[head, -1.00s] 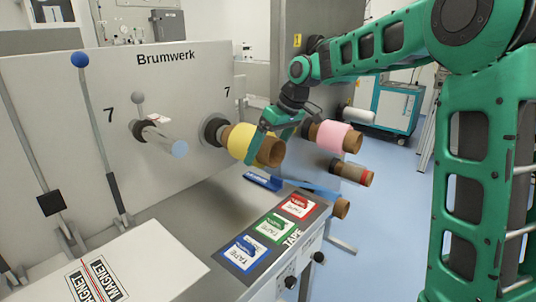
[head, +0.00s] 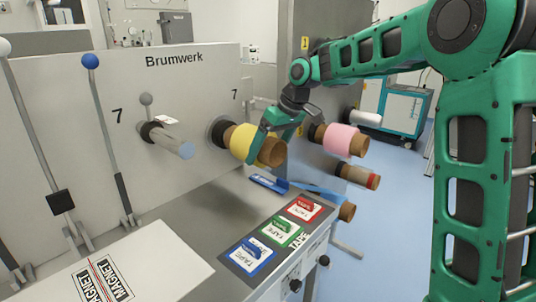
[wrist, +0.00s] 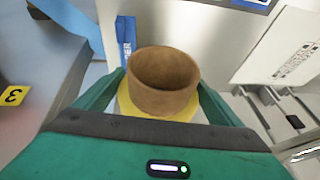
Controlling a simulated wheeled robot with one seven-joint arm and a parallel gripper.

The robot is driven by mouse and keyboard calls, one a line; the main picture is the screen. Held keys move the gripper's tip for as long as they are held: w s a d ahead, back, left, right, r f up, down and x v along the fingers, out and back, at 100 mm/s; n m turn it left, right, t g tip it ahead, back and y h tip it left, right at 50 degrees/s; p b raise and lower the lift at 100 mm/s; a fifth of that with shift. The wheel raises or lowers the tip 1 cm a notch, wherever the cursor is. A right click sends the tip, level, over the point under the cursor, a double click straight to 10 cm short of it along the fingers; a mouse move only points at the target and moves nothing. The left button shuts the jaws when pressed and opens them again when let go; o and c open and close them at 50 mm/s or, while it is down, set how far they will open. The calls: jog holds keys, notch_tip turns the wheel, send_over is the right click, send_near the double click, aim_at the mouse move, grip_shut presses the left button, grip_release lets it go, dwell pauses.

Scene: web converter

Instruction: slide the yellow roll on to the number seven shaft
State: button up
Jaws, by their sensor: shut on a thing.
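The yellow roll (head: 243,145) has a brown core that sticks out at both ends. My gripper (head: 268,143) is shut on it, with the fingers on either side of the yellow band. In the wrist view the roll's open brown core (wrist: 163,80) faces the camera, and no shaft shows inside. A bare grey shaft (head: 172,141) with a pale blue end sticks out of the panel beside a large 7, left of the roll. A smaller 7 stands above a black collar (head: 219,132) behind the roll; whether the roll touches that collar is unclear.
A pink roll (head: 343,140) and a brown core with a red band (head: 357,176) sit to the right. Levers (head: 104,130) stand at the left. The space before the bare shaft is clear.

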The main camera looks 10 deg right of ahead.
jog(key=shift+w+a, duration=0.75)
jog(key=shift+w, duration=0.3)
jog(key=o, duration=1.3)
jog(key=shift+o, duration=0.2)
jog(key=v, duration=1)
jog(key=shift+d+r, duration=0.15)
jog(key=shift+r, duration=0.2)
jog(key=s+d+f+m+h, duration=0.1)
jog(key=s+d+f+m, duration=0.25)
jog(key=s+d, duration=0.45)
jog(key=s+d+f+m+g+h, duration=0.1)
jog(key=s+d+f+m, duration=0.3)
jog(key=s, duration=0.6)
jog(key=s+d+f+m+h, duration=0.1)
jog(key=s+d+f+m, duration=0.1)
jog(key=s+d+f, duration=0.5)
jog(key=s+d+f+m+g, duration=0.1)
jog(key=s+d+f+m, duration=0.1)
jog(key=s, duration=0.6)
jog(key=s+d+f+m+g, duration=0.1)
jog(key=s+f, duration=0.1)
jog(key=s, duration=0.6)
jog(key=shift+s+d+f+m+h, duration=0.35)
jog(key=shift+h, duration=0.05)
